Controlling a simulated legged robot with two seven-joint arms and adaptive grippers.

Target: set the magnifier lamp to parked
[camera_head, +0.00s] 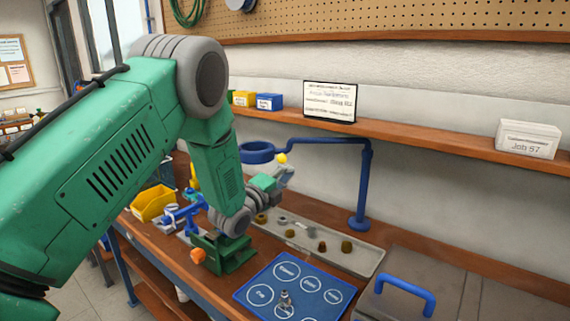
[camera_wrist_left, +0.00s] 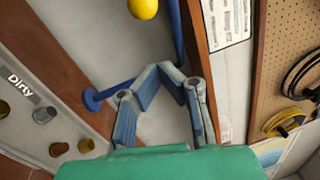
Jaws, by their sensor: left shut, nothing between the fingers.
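The magnifier lamp (camera_head: 365,180) is blue, with an upright post on a round base at the back of the bench. Its horizontal arm reaches left to a ring-shaped head (camera_head: 257,152). A yellow ball knob (camera_head: 282,158) shows near the head; it also shows at the top of the left wrist view (camera_wrist_left: 143,8). My left gripper (camera_head: 287,174) is just below the knob in the head view. In the left wrist view its fingers (camera_wrist_left: 160,70) are together and empty, apart from the knob. The lamp's round base (camera_wrist_left: 92,100) shows there too. My right gripper is not in view.
A long grey tray (camera_head: 345,258) with several small fittings lies below the lamp. A blue mat (camera_head: 258,293) with marked circles, a green vise (camera_head: 225,255) and a yellow bin (camera_head: 152,203) are on the bench. A wooden shelf (camera_head: 420,137) runs along the wall behind.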

